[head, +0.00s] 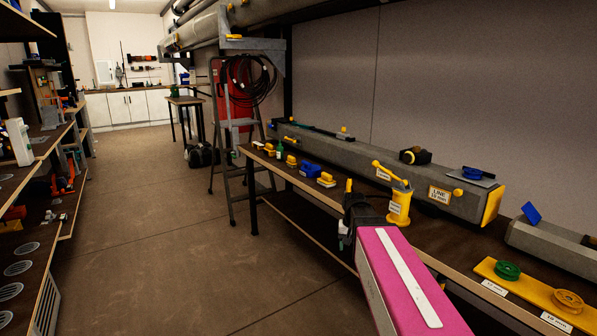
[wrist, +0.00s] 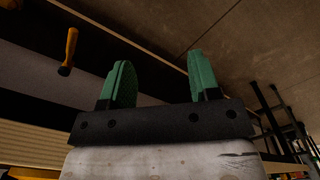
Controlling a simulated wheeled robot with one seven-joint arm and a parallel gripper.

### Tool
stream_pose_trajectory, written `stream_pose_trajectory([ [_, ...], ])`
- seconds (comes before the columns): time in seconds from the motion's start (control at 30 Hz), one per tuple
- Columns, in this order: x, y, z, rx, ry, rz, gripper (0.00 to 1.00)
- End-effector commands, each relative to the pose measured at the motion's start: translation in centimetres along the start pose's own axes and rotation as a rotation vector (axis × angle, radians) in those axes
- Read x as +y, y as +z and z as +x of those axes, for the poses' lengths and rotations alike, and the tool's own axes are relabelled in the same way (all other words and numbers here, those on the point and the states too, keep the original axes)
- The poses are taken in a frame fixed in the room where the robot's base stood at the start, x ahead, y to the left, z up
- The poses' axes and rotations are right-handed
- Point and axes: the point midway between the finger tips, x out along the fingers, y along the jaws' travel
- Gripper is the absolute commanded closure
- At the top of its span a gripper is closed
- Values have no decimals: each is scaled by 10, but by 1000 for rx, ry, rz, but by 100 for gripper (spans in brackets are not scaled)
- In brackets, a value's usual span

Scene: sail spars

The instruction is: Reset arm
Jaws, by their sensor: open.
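My gripper (head: 344,236) is at the end of my pink arm, beside the front edge of the long workbench (head: 300,183). In the head view it is small and partly hidden behind my own arm. The wrist view shows its two green fingers (wrist: 160,72) standing apart with nothing between them. The gripper is open and empty. In the head view a yellow winch (head: 399,207) with a crank handle stands on the bench just right of it. An orange-yellow handle (wrist: 69,50) shows at the upper left of the wrist view, apart from the fingers.
A long grey spar (head: 345,155) lies along the bench. Blue and yellow fittings (head: 309,170) sit near the bench edge. A yellow board (head: 530,290) holds a green and an orange sheave. A stepladder (head: 235,150) stands beyond. Shelves line the left; the floor (head: 150,220) between is clear.

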Motion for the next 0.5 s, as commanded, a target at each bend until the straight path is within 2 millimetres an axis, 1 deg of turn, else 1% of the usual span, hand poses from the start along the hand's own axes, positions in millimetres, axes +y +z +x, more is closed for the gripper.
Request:
stream_pose_trajectory([
  [0.03,3,18,16,-4,1,-16,43],
  [0.2,10,59,62,-3,0,-80,43],
  [0.33,15,87,90,-2,0,-125,43],
  [0.4,17,99,100,-1,0,-143,43],
  [0.5,19,110,111,1,0,-162,43],
])
